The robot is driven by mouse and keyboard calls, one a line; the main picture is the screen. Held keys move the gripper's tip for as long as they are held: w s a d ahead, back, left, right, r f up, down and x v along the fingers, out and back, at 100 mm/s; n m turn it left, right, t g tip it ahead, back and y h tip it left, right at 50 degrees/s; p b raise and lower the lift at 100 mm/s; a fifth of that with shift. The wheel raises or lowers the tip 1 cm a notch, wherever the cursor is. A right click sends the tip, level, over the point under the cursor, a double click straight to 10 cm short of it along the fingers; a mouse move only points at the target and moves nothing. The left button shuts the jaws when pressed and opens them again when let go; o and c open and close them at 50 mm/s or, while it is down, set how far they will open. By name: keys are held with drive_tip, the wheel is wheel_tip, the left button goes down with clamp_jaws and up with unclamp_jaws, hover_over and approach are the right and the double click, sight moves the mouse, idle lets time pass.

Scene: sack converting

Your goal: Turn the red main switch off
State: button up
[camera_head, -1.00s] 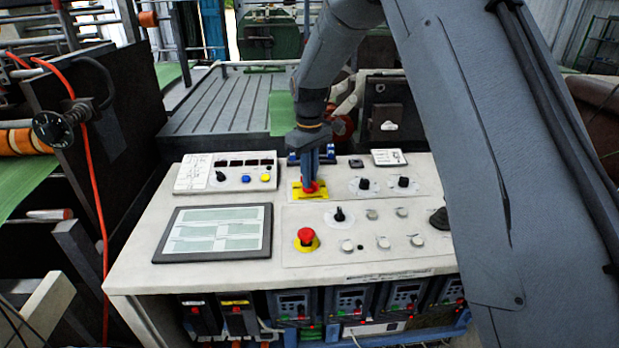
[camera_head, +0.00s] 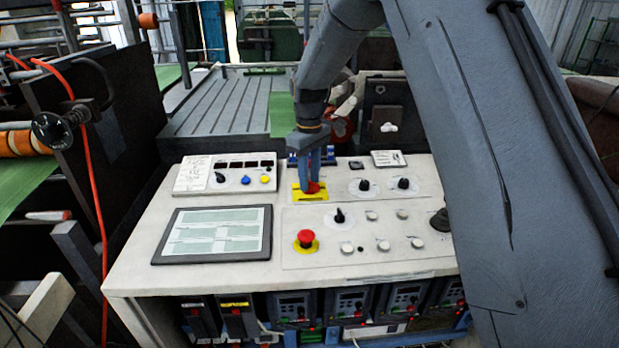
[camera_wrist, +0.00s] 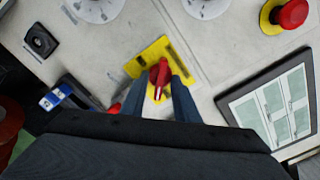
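The red main switch (camera_wrist: 159,76) has a narrow red handle on a yellow plate (camera_wrist: 147,57). In the head view the switch (camera_head: 313,187) and its yellow plate (camera_head: 318,197) are near the middle of the panel, partly hidden by my fingers. My gripper (camera_wrist: 160,84) points down at the plate, one finger on each side of the handle. The fingers look closed against it, with no clear gap at the tips. In the head view my gripper (camera_head: 312,184) covers the left side of the switch.
A red emergency button (camera_head: 306,238) on a yellow ring stands in front of the switch. A tablet-like screen (camera_head: 213,234) lies to the left. Black knobs (camera_head: 403,184) sit to the right. Blue parts (camera_wrist: 57,97) stand close beside my gripper in the wrist view.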

sight(310, 181)
drive_tip(key=shift+r+b, duration=1.25)
drive_tip(key=shift+r, duration=2.65)
drive_tip(key=shift+s, duration=0.1)
